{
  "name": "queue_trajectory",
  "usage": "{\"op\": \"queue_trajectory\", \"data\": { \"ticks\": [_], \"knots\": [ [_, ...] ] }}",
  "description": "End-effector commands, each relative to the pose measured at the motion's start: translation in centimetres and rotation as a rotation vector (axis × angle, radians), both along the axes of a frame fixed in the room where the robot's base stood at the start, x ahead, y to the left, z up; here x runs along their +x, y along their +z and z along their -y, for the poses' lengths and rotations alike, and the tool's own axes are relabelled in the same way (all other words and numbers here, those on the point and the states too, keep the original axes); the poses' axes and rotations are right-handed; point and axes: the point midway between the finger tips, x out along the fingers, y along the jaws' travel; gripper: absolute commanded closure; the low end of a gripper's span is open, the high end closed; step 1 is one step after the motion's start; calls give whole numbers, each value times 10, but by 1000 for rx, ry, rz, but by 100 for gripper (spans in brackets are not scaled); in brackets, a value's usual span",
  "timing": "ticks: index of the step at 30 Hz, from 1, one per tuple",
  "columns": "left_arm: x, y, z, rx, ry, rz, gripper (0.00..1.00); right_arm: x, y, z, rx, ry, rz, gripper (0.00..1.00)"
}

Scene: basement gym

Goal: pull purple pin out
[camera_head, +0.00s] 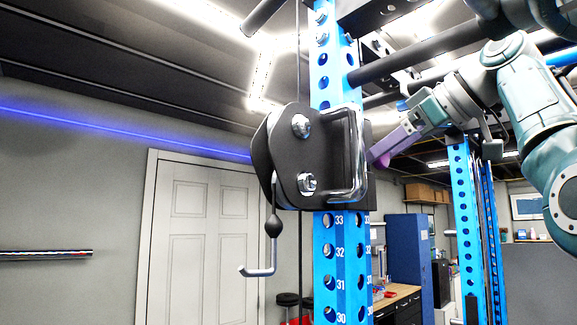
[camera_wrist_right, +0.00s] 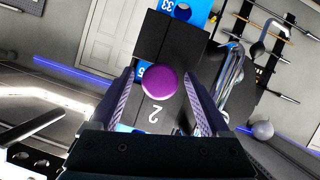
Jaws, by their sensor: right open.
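The purple pin (camera_wrist_right: 160,83) shows its round knob end-on in the right wrist view, against the black attachment on the blue upright. My right gripper (camera_wrist_right: 160,76) is open, with one finger on each side of the knob and gaps between. In the head view my right gripper (camera_head: 384,154) reaches in from the right beside the black attachment (camera_head: 338,155). There I cannot tell the pin apart from the purplish fingers. My left gripper is not in view.
The numbered blue upright (camera_head: 340,262) carries the attachment, which has a shiny metal bracket (camera_head: 357,180). A hooked metal rod (camera_head: 262,270) hangs at its left. A white door (camera_head: 200,235) stands behind.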

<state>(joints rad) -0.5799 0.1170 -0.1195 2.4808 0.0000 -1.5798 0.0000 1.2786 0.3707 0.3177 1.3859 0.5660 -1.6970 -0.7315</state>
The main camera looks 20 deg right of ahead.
Motion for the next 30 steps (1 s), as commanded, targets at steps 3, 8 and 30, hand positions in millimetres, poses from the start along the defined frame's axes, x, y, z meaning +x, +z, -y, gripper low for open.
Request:
{"op": "queue_trajectory", "data": {
  "ticks": [3, 8, 30],
  "knots": [
    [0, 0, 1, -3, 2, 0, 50, 0, 0, 0, 0, 0, 0, 26],
    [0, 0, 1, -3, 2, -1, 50, 0, 0, 0, 0, 0, 0, 44],
    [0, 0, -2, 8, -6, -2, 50, 0, 0, 0, 1, 0, 0, 100]
  ]
}}
